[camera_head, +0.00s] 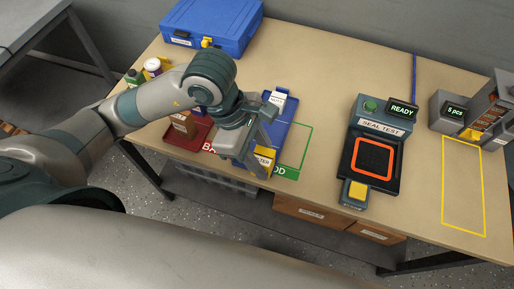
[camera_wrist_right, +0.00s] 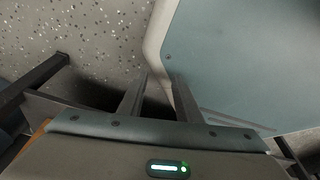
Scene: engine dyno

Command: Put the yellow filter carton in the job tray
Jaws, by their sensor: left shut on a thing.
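The yellow filter carton (camera_head: 264,159) is between the fingers of my left gripper (camera_head: 258,150), which is shut on it. The gripper points down at the near end of a blue tray (camera_head: 277,132) on the bench, which looks like the job tray. The gripper hides part of the carton and tray, so I cannot tell whether the carton touches the tray. My right gripper (camera_wrist_right: 160,92) shows only in the right wrist view, open and empty, with floor and a grey-teal surface beyond it.
A white-labelled box (camera_head: 278,99) is at the tray's far end. A red tray (camera_head: 197,138) with a brown box (camera_head: 184,124) is at left. A seal tester (camera_head: 374,155) stands right of a green outline. A blue case (camera_head: 212,26) is at the back.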

